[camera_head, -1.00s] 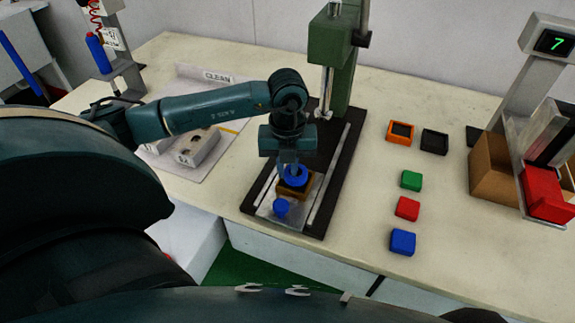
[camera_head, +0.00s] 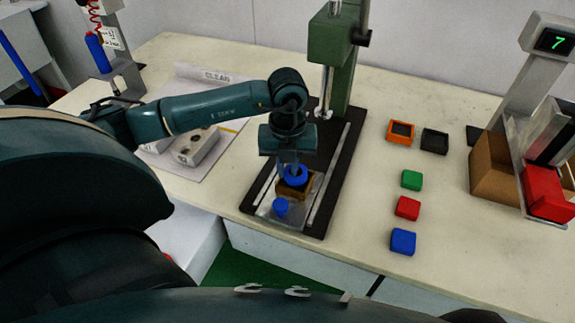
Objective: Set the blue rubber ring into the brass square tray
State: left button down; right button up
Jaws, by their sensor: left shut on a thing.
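The blue rubber ring (camera_head: 295,177) is between the fingertips of my left gripper (camera_head: 294,170), which is shut on it. The brass square tray (camera_head: 292,191) sits directly below, on the metal plate of the press's dark base. The ring appears at or just over the tray's opening; I cannot tell whether it touches the tray. The gripper points straight down. My right gripper is not in view.
A small blue knob (camera_head: 281,207) stands in front of the tray. The green press column (camera_head: 345,60) rises behind. Several coloured blocks, including a blue block (camera_head: 403,241), lie to the right.

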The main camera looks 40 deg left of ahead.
pick_arm(q)
jog(key=shift+f+b, duration=0.35)
jog(key=shift+f, duration=0.05)
dwell(0.4)
jog(key=c, duration=1.3)
grip_release()
notch_tip(320, 180, up, 13)
jog(key=shift+r, duration=0.15)
